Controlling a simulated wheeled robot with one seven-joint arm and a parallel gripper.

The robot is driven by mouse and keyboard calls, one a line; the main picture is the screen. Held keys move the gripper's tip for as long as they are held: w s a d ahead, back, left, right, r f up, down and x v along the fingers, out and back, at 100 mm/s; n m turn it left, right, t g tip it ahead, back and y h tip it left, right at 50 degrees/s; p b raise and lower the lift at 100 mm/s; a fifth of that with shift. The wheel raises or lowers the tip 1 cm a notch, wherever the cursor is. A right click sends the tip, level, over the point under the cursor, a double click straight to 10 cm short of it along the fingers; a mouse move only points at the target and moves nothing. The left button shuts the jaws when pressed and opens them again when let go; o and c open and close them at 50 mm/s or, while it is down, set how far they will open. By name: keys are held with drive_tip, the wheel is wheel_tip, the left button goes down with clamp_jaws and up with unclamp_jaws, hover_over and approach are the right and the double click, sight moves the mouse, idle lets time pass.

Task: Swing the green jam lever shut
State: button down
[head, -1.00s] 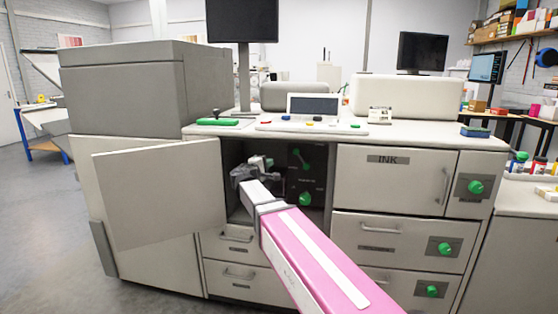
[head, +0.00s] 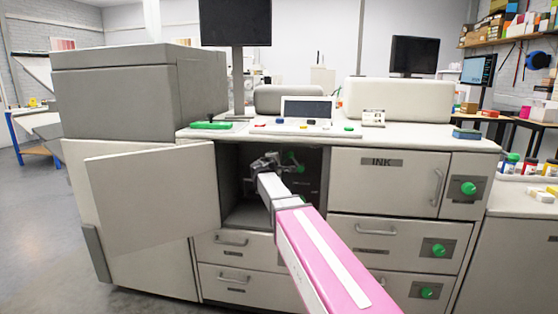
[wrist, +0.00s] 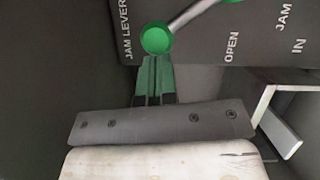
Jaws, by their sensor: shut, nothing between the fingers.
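The green jam lever (head: 299,168) is on the dark panel inside the open bay of the machine, partly hidden behind my gripper in the head view. In the wrist view, a round green end of the jam lever (wrist: 157,39) shows close up, with a silver rod running from it to the upper right toward another green part at the top edge. My gripper (wrist: 154,60) is shut and empty, its green fingertips right below the round green end. I cannot tell whether they touch it. In the head view my gripper (head: 275,160) is inside the bay.
The bay's door (head: 150,205) stands open to the left. The panel (wrist: 200,35) carries the labels JAM LEVER, OPEN and JAM IN. A pale bracket-like part (wrist: 280,130) is at the right in the wrist view. The INK door (head: 388,182) beside the bay is closed.

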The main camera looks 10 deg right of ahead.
drive_tip(key=d+r, duration=0.1)
drive_tip(key=s+d+r+m, duration=0.1)
drive_tip(key=d, duration=0.1)
drive_tip(key=shift+r+m+g, duration=0.3)
idle(0.4)
drive_tip(key=s+a+f+n, duration=0.25)
drive_tip(key=s+a, duration=0.45)
drive_tip(key=a, duration=0.4)
drive_tip(key=shift+m+t, duration=0.35)
drive_tip(key=shift+t, duration=0.05)
drive_tip(key=shift+s+d+r+x, duration=0.1)
drive_tip(key=shift+s+d+x, duration=0.25)
drive_tip(key=shift+x, duration=1.7)
drive_tip(key=shift+s+d+r+x, duration=0.1)
drive_tip(key=shift+s+d+x, duration=0.2)
drive_tip(key=shift+x, duration=1.75)
drive_tip(key=shift+s+d+x, duration=0.25)
drive_tip(key=shift+d+x, duration=0.15)
drive_tip(key=shift+x, duration=1.65)
